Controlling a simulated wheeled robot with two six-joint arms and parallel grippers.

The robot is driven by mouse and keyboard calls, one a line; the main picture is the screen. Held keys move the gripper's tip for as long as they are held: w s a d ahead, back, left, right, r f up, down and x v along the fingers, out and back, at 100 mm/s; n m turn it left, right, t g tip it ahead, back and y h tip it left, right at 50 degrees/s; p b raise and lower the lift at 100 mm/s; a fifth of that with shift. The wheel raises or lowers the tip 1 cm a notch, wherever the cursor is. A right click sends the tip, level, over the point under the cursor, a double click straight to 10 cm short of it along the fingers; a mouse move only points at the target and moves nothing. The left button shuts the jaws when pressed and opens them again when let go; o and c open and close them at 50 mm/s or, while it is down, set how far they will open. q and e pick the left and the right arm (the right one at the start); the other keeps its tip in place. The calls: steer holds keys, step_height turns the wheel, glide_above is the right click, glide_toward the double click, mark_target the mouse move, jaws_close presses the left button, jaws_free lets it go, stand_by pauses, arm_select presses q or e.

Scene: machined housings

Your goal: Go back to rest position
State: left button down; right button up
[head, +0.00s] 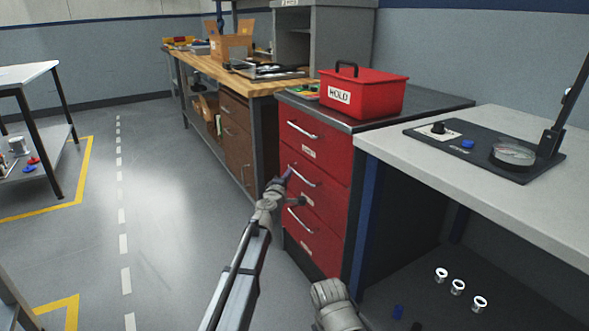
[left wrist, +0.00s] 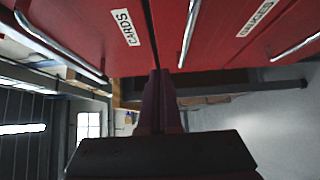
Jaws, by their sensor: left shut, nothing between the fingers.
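My left arm reaches forward in the head view. Its gripper (head: 287,175) is shut with nothing in it, in front of the red drawer cabinet (head: 325,205). Its fingertips overlap the left end of the middle drawer's handle (head: 302,177) in the picture; I cannot tell whether they touch. In the left wrist view the dark purple fingers (left wrist: 158,85) are together, close to the red drawer fronts (left wrist: 90,20), one labelled CARDS. The drawers look closed. A grey part of my own arm shows at the bottom; my right gripper is not in view.
A red box (head: 375,95) marked HOLD stands on the cabinet top. A grey workbench (head: 490,165) with a black panel is at right; several white ringed parts (head: 458,287) sit below it. A wooden bench (head: 215,65) stands behind. The floor (head: 170,200) at left is open.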

arm_select(q)
steer(key=s+d+f+m+g+h, duration=0.2)
steer(key=s+f+m+g, duration=0.3)
steer(key=s, duration=0.6)
steer(key=s+d+f+m+g+h, duration=0.25)
steer(key=s+f+m, duration=0.4)
steer(key=s, duration=0.35)
steer(key=s+a+f+m+g+y, duration=0.1)
steer(key=s+a+f+g+y, duration=0.25)
steer(key=s, duration=0.35)
steer(key=s+a+f+m+g+y, duration=0.25)
steer(key=s+a, duration=0.25)
steer(key=s, duration=0.3)
steer(key=s+a+f+m+g+y, duration=0.1)
steer(key=s+a+f+g+y, duration=0.2)
steer(key=s, duration=0.4)
steer(key=s+d+r+m+g+p, duration=0.1)
steer(key=s+d+r+m+p, duration=0.4)
steer(key=d+r+p, duration=0.45)
step_height(320, 180, up, 36)
steer(key=s+n+p, duration=0.1)
steer(key=p, duration=3.6)
steer(key=shift+s+d, duration=0.1)
